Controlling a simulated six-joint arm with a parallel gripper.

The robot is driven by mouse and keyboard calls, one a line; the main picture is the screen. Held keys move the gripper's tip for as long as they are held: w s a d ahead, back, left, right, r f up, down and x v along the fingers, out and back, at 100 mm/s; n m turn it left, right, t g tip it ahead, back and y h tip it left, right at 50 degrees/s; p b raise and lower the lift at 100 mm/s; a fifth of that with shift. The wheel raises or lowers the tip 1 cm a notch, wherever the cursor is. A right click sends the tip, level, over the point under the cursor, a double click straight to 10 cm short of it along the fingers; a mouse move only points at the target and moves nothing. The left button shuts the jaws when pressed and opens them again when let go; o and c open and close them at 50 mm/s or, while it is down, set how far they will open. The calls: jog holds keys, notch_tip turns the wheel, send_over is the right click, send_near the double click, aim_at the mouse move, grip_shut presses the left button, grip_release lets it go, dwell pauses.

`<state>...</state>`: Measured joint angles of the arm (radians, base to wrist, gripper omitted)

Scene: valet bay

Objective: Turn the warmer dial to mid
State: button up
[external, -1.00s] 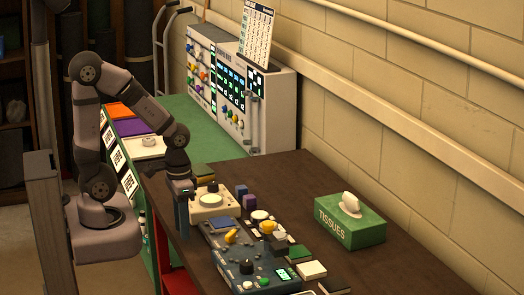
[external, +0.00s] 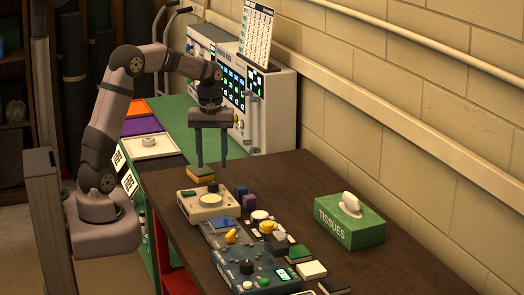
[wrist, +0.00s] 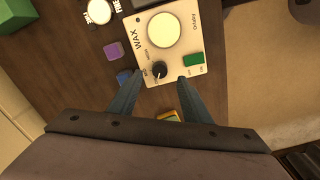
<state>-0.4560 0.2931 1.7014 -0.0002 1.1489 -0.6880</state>
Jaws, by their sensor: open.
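The warmer (external: 209,203) is a cream box on the brown table with a pale round top and a black dial (external: 213,188). In the wrist view the warmer (wrist: 188,70) is labelled WAX, and its black dial (wrist: 159,70) sits beside a green rectangular switch (wrist: 194,60). My gripper (external: 211,165) is open and empty, pointing down above the table behind the warmer. In the wrist view my gripper's fingers (wrist: 156,82) straddle the dial's area in the picture, apart from it.
A yellow and green sponge-like block (external: 201,174) lies under my gripper. Purple and blue blocks (external: 249,201) stand right of the warmer. A control box with knobs (external: 247,262) is in front. A green tissue box (external: 350,222) stands at right, with bare table around it.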

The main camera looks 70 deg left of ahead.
aim_at(213, 183)
jog(key=shift+w+a+r, duration=0.1)
jog(key=shift+a+r, duration=0.05)
jog(key=shift+a, duration=0.25)
jog(key=shift+f+p, duration=0.8)
jog(key=shift+f, duration=2.85)
jog(key=c, duration=1)
